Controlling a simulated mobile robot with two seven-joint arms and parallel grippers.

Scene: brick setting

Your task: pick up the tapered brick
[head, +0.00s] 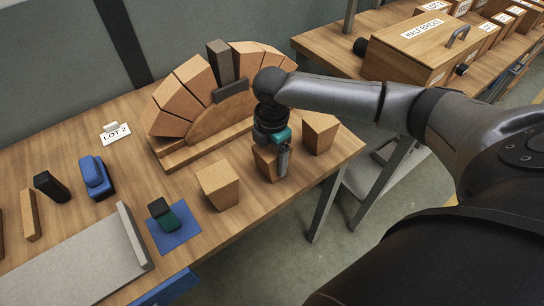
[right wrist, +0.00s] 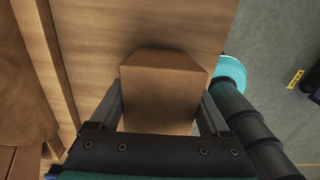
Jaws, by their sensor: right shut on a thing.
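My right gripper (head: 277,165) points down over the front of the wooden table and is shut on a tapered brick (head: 265,163), a tan block. In the right wrist view the brick (right wrist: 165,85) sits between the two fingers (right wrist: 160,105), one along each side. I cannot tell whether its underside touches the table. Two similar tapered bricks stand apart on the table: one to the left (head: 218,186) and one to the right (head: 319,132), near the table edge. My left gripper is not in view.
Behind the gripper stands a brick arch on a wooden form (head: 215,120) with a grey keystone (head: 221,62). A blue mat (head: 184,238) with a green-and-black block, a grey board (head: 75,265) and a "LOT 2" card (head: 116,134) lie left. The table's right edge is close.

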